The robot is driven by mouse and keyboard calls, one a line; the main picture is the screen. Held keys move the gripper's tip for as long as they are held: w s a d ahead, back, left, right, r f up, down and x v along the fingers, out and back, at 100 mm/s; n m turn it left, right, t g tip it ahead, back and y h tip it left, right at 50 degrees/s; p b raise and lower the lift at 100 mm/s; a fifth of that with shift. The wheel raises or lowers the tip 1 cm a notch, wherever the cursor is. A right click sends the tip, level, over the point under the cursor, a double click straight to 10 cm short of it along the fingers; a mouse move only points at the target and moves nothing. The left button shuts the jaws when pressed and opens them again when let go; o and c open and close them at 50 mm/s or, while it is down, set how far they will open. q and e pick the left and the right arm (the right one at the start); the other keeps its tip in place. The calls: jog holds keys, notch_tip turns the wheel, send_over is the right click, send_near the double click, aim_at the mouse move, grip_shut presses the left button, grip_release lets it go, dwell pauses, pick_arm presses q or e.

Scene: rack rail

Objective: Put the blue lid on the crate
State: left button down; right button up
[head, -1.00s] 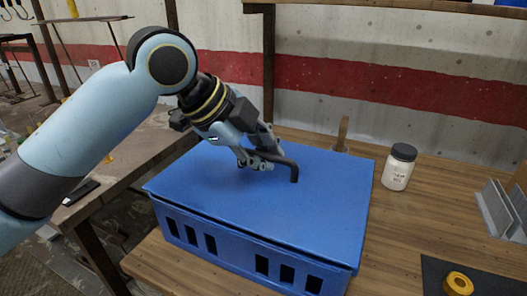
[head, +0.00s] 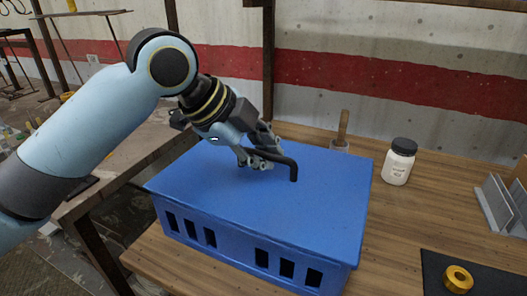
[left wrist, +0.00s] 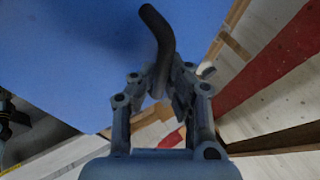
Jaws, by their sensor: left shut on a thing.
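The blue lid (head: 235,195) lies over the top of the blue crate (head: 237,254) on the wooden table. In the head view its edges run close along the crate's rim, with no clear gap at the front. My left gripper (head: 262,162) is shut on the lid's black bent handle (head: 293,171). In the left wrist view the handle (left wrist: 160,40) stands between the fingers (left wrist: 160,95), with the blue lid (left wrist: 60,60) behind it. The handle's far foot is partly hidden by the fingers. My right gripper does not show.
A white jar with a black lid (head: 398,163) stands right of the crate. A wooden-handled tool (head: 343,128) stands behind it. A grey rack (head: 498,204) and a yellow ring (head: 458,279) on a dark mat are at the far right. Bare table (head: 400,215) lies between.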

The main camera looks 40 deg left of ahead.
pick_arm(q)
jog(key=c, duration=1.3)
grip_release()
jog(key=v, duration=0.6)
jog(key=shift+s+a+r, duration=0.15)
jog(key=shift+s+r, duration=0.35)
jog(key=shift+r, duration=0.15)
